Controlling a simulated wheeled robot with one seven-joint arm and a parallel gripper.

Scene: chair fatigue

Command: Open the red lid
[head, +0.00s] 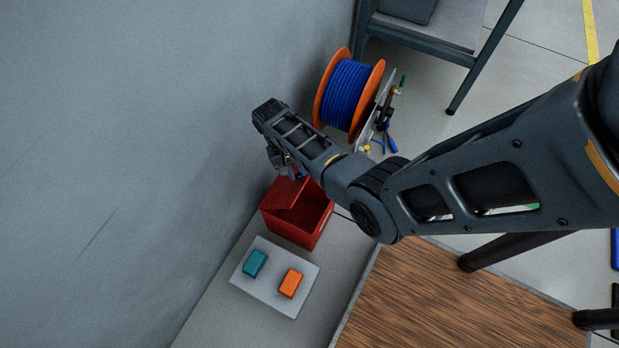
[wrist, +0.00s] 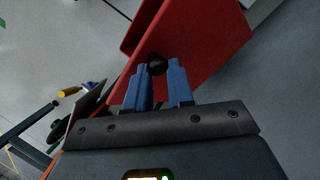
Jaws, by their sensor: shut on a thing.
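The red box (head: 290,228) stands on the floor by the wall in the head view. Its red lid (head: 292,192) is tilted up, and part of the dark red inside shows at the right. In the wrist view the lid (wrist: 205,45) fills the upper middle, with a black knob (wrist: 157,64) on it. My gripper (wrist: 160,75) has its blue fingers shut on this knob. In the head view my gripper (head: 291,172) is at the lid's upper edge, mostly hidden under my wrist.
A grey board (head: 268,292) with a teal block (head: 255,263) and an orange block (head: 291,283) lies in front of the box. An orange-flanged spool of blue cable (head: 348,95) stands behind. The wall (head: 150,130) is close at left; a wooden surface (head: 450,300) is at right.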

